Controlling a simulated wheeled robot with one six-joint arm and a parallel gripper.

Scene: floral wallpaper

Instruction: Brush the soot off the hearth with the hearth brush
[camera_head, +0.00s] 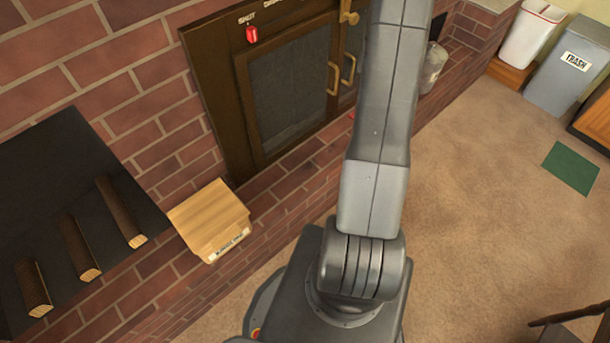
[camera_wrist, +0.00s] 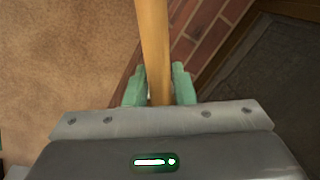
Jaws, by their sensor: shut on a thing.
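In the wrist view my gripper (camera_wrist: 159,88) has its two green fingers on either side of a pale wooden handle (camera_wrist: 154,40), which I take to be the hearth brush's. The handle runs up out of the picture, and its bristle end is not in view. The brick hearth (camera_head: 292,192) runs along below the glazed fireplace doors (camera_head: 290,88) in the head view. Its bricks also show beside the handle in the wrist view (camera_wrist: 205,30). My arm hides part of the hearth, and my gripper is not visible in the head view. I cannot make out any soot.
A wooden box (camera_head: 208,215) sits on the brick ledge. Several dark logs (camera_head: 80,247) lie on a black surface at left. A clear container (camera_head: 432,68) stands beyond my arm. A grey trash bin (camera_head: 568,75) and green mat (camera_head: 571,167) are at right. Open carpet lies between.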

